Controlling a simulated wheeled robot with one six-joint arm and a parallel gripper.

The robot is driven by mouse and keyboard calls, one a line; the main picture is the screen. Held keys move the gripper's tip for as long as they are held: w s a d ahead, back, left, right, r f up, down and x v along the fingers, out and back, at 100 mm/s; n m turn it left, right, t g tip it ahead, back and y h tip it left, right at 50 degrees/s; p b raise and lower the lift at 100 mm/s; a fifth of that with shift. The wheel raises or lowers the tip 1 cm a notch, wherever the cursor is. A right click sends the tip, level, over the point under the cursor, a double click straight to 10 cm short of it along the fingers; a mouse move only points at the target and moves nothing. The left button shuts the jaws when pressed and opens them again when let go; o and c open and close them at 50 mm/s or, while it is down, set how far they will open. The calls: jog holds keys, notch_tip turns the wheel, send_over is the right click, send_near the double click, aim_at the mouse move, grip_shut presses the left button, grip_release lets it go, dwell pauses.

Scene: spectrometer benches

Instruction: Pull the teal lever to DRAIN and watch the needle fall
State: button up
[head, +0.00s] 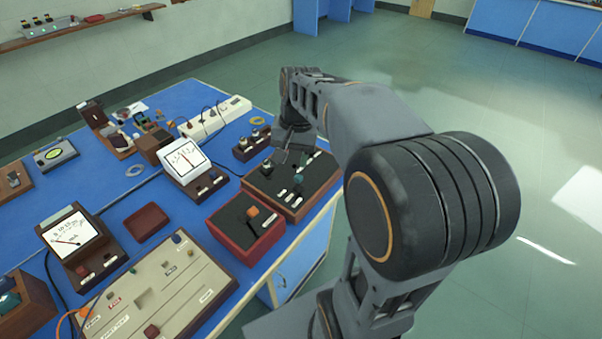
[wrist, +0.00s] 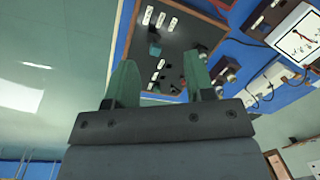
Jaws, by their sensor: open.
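The teal lever (head: 298,179) stands on a dark panel in a wooden box (head: 266,191) with several white labels, near the bench's right edge. In the wrist view the teal lever (wrist: 155,49) shows as a small block beyond my fingertips, between their lines. My gripper (head: 292,148) is over the far part of this box; its two fingers (wrist: 160,66) are apart with nothing between them. The label words are too small to read. A white meter (head: 184,159) with a needle stands to the left of the box; a meter also shows in the wrist view (wrist: 302,38).
A red box with an orange knob (head: 252,212) stands close in front of the wooden box. A second meter (head: 72,238) and a large beige board (head: 160,300) are nearer left. A white power strip (head: 215,118) lies behind. Open floor (head: 500,120) is to the right.

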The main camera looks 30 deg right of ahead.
aim_at(298, 176)
jog(key=w+d+f+m+g+y, duration=0.25)
jog(key=w+d+m, duration=0.35)
jog(key=w+d, duration=0.3)
jog(key=shift+m, duration=0.3)
jog(key=x, duration=1.3)
jog(key=shift+s+d+f, duration=0.15)
jog(key=shift+s, duration=0.05)
grip_shut()
jog(key=t+b, duration=0.1)
jog(key=s+t+y+b, duration=0.1)
jog(key=b, duration=0.1)
jog(key=shift+s+d+f, duration=0.1)
jog(key=shift+d+f, duration=0.15)
jog(key=shift+d, duration=0.1)
jog(key=s+t+b, duration=0.1)
jog(key=b, duration=0.1)
jog(key=n+t+y+b, duration=0.1)
jog(key=t+b, duration=0.1)
jog(key=shift+s+d+f+y, duration=0.25)
jog(key=shift+s+d, duration=0.1)
jog(key=shift+s, duration=0.05)
jog(key=shift+b, duration=0.35)
